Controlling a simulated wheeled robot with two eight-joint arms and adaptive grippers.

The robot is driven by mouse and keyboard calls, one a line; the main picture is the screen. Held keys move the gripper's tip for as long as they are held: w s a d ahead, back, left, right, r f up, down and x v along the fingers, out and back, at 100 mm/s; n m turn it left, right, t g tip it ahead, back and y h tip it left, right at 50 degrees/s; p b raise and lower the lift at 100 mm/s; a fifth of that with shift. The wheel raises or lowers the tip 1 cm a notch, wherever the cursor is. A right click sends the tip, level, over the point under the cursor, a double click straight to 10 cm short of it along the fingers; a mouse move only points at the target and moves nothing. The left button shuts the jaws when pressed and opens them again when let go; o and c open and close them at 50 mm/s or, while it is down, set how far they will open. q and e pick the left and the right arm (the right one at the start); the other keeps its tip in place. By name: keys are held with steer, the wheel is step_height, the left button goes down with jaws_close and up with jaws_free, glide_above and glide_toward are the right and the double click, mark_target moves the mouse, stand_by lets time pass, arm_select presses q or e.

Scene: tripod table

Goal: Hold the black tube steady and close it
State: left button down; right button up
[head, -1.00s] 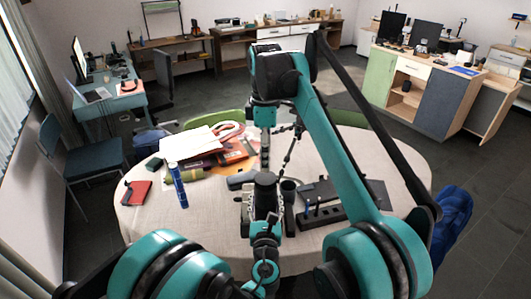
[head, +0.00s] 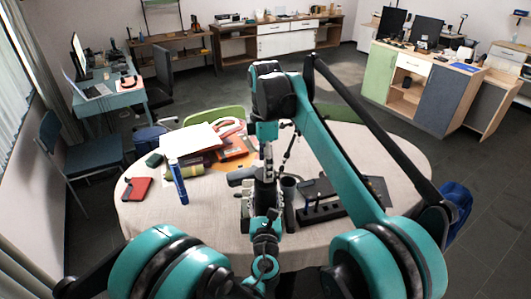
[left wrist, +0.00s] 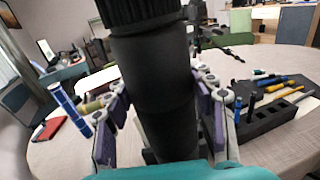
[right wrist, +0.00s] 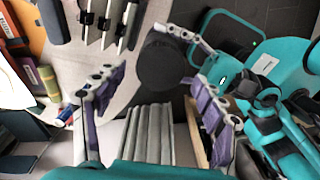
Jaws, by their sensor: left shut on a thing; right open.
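The black tube (left wrist: 150,80) fills the middle of the left wrist view, upright, with a wider ribbed black top part (left wrist: 135,12). My left gripper (left wrist: 165,110) is shut on the tube, a finger on either side. In the right wrist view the tube's round dark top (right wrist: 162,62) shows end-on. My right gripper (right wrist: 158,82) is open, with its fingers apart on either side of that top in the picture. I cannot tell whether the top is a lid. In the head view my left gripper (head: 265,215) is over the table's near middle, and the arms partly hide the tube.
The round table (head: 200,225) carries a black tool holder (head: 325,210) on the right, also in the left wrist view (left wrist: 265,120). The table's near left is clear.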

steer(key=shift+f, duration=1.5)
steer(key=c, duration=1.2)
steer(key=m, duration=2.4)
steer(key=o, duration=1.4)
steer(key=shift+c, duration=0.2)
